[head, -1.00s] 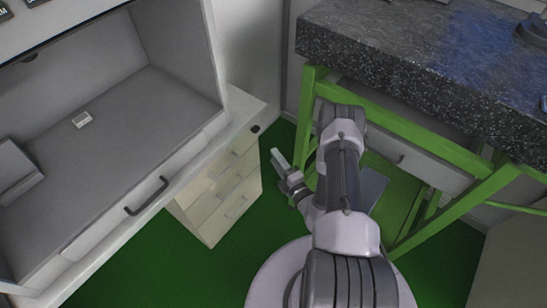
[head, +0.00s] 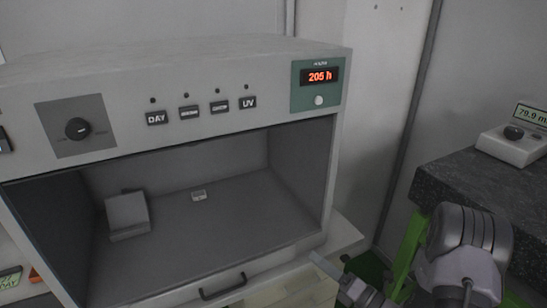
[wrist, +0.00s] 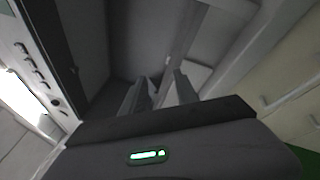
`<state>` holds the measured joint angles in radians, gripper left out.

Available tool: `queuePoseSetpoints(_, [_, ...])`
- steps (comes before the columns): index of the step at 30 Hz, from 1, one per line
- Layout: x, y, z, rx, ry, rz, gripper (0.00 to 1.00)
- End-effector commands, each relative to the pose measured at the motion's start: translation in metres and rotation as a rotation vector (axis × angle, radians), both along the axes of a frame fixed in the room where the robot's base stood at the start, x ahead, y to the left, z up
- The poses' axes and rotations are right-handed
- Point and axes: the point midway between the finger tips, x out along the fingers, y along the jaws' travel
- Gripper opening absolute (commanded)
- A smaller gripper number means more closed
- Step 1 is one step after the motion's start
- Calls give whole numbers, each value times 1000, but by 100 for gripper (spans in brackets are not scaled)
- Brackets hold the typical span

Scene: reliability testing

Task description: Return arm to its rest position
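My arm (head: 466,262) stands at the lower right of the head view, in front of the stone-topped bench. My gripper (head: 325,266) reaches left from it, low by the front right corner of the light cabinet; its lower part is cut off by the picture edge. In the wrist view, the two fingers of my gripper (wrist: 160,92) stand apart with nothing between them, so it is open and empty. The cabinet's grey interior lies beyond them.
The light cabinet (head: 215,85) has a red "205 h" display (head: 319,77), a knob and several buttons. Inside are a tilted grey block (head: 127,214) and a small white piece (head: 199,195). At right, a meter (head: 515,145) sits on the dark stone bench (head: 480,185) with green legs.

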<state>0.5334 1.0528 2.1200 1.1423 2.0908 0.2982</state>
Motion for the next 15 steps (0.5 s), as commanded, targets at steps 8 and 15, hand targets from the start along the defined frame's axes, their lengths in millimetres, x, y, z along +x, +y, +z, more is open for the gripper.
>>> queuePoseSetpoints(8, [-165,136,130,-937,-732,900,36])
queuePoseSetpoints(15, [-244,83,150,-1861,-1446,1378,36])
